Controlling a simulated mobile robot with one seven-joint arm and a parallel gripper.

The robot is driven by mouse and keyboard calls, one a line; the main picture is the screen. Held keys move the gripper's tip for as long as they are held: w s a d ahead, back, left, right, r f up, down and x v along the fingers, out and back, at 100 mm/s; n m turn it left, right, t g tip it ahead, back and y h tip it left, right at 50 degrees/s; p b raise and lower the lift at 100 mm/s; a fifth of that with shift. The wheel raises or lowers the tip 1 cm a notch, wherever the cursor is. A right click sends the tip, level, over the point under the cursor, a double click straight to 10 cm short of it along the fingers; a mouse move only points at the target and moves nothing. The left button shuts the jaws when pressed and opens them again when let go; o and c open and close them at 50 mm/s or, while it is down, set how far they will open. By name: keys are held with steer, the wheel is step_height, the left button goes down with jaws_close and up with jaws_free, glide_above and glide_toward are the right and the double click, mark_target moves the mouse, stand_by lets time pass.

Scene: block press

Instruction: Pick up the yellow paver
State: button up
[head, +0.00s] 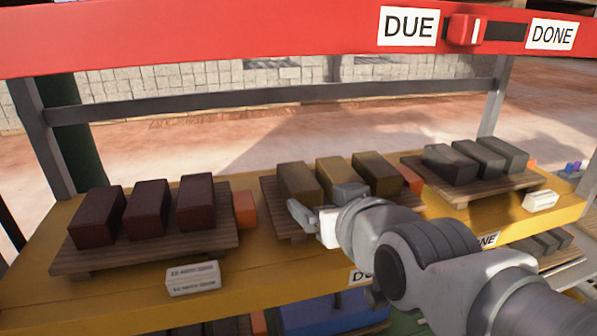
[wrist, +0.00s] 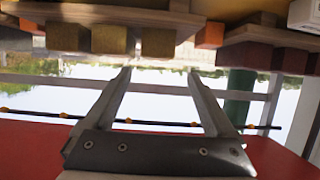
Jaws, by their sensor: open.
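Three dull yellow-brown pavers stand in a row on the middle wooden pallet (head: 268,205): a left one (head: 298,183), a middle one (head: 336,176) and a right one (head: 378,173). My gripper (head: 318,206) is in front of this row, its fingers near the left and middle pavers, and my arm hides the pallet's front. In the wrist view, which looks upside down, my gripper (wrist: 159,74) is open with nothing between its fingers. The yellow pavers (wrist: 110,39) show at the top there, beyond the fingertips. I see no contact with them.
The left pallet (head: 150,250) holds three dark red pavers (head: 147,208). The right pallet (head: 470,193) holds three grey ones (head: 478,158). Orange blocks (head: 245,210) sit beside the pallets. White labelled blocks (head: 192,278) lie in front. A red beam (head: 250,35) crosses above the yellow shelf (head: 110,305).

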mark_target(306, 192)
steer(key=p+x, duration=0.4)
steer(key=x, duration=0.3)
steer(key=shift+w, duration=0.25)
steer(key=shift+x, duration=0.85)
steer(key=shift+p+x, duration=0.7)
steer(key=shift+x, duration=2.5)
steer(key=shift+d+r, duration=0.1)
steer(key=shift+d, duration=0.05)
jaws_close()
steer(key=shift+w+r, duration=0.1)
steer(key=shift+r, duration=0.05)
